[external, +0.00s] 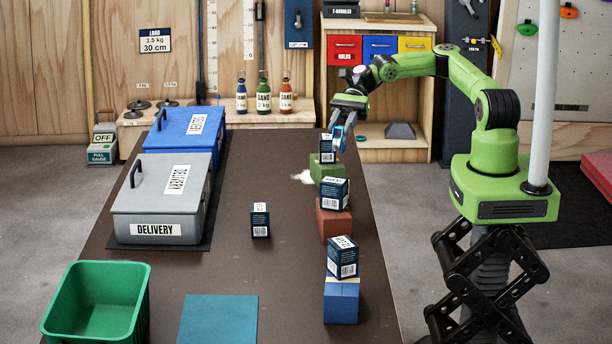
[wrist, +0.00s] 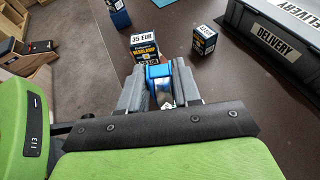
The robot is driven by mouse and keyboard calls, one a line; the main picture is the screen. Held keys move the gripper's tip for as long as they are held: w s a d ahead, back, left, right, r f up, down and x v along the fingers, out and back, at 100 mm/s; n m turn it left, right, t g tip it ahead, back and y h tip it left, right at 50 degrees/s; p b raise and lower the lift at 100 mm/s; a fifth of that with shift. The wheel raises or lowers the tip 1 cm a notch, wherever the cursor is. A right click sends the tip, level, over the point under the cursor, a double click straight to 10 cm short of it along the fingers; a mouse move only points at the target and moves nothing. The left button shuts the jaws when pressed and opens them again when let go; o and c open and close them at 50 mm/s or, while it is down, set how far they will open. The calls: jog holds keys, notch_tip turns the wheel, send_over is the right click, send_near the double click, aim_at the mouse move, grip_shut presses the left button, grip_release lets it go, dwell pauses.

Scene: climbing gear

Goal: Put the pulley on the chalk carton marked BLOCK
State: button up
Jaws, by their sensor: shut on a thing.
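My gripper (external: 340,128) is shut on a small blue and silver pulley (wrist: 160,82), seen between the fingers in the wrist view. In the external view the blue pulley (external: 338,138) is beside the top of a dark carton (external: 326,151) on a green block (external: 322,172). I cannot tell whether they touch. Other dark cartons stand on a red block (external: 334,193), on a blue block (external: 342,257) and alone on the table (external: 260,220). In the wrist view the nearest carton (wrist: 144,44) reads 35 EUR and HEADLAMP. I cannot read the word BLOCK on any carton.
A grey delivery case (external: 157,205) and a blue one (external: 186,135) stand on the table's left side. A green bin (external: 98,300) and a teal mat (external: 217,320) are at the front. White powder (external: 302,177) lies by the green block. The brown table (external: 235,270) is otherwise mostly clear.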

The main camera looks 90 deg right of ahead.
notch_tip(320, 180, down, 8)
jog(key=shift+w+f+b, duration=0.1)
jog(key=shift+b, duration=0.65)
jog(key=shift+f, duration=0.15)
jog(key=o, duration=1.1)
